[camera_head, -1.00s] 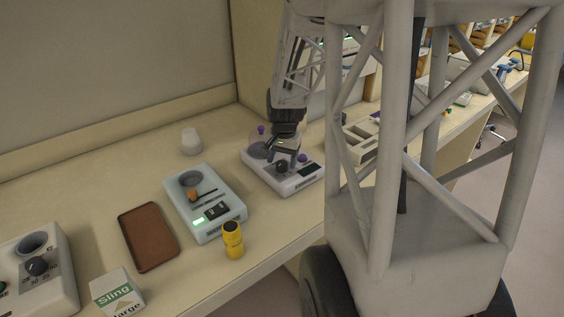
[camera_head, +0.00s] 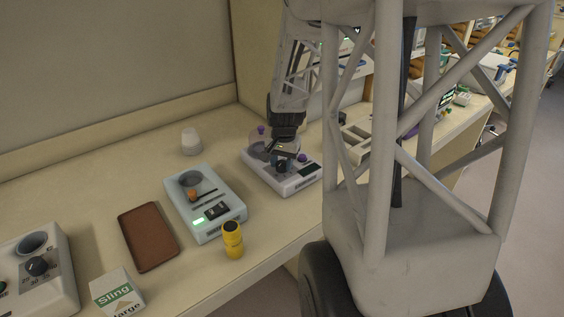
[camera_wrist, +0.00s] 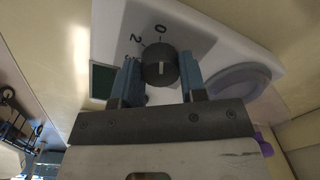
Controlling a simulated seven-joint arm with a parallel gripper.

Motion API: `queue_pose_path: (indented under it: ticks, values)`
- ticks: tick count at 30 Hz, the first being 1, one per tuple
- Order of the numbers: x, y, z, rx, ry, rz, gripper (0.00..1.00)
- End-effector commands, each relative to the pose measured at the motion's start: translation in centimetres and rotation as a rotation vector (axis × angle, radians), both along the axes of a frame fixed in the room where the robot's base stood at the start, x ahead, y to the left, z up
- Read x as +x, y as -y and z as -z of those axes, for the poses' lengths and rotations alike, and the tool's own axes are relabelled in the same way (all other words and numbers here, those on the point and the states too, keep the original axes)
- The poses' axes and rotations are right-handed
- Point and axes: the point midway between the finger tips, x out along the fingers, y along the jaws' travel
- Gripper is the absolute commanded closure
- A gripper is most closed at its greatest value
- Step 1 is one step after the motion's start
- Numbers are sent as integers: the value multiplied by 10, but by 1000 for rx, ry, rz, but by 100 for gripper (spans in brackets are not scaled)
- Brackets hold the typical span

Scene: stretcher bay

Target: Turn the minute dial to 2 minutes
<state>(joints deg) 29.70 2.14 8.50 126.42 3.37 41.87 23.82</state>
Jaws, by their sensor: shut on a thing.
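The minute dial is a round dark knob (camera_wrist: 159,62) with a short white line on its face. It sits on a pale device (camera_head: 262,177) with purple knobs at its corners. In the wrist view a 0 is printed beyond the knob and a 2 to its upper left; a further mark is partly hidden by the left finger. The white line lies on the knob's near half, towards my gripper; the value it marks is unclear. My gripper (camera_wrist: 158,88) is shut on the knob, one blue finger on each side. The head view also shows my gripper (camera_head: 284,160) there.
A second device (camera_head: 232,227) with a lit green display stands to the left. Near it are a yellow bottle (camera_head: 233,243), a brown tray (camera_head: 131,220) and a white container (camera_head: 190,140). A Sling box (camera_head: 117,295) and another dial device (camera_head: 55,262) are at front left.

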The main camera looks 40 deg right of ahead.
Motion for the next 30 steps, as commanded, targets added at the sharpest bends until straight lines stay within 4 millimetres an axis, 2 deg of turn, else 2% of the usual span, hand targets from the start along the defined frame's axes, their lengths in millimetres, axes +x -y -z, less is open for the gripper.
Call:
queue_pose_path:
  ticks: [11, 30]
  values:
    - [0, 0, 0, 0, 0, -116, 85]
    - [0, 1, -1, -1, 1, -618, 85]
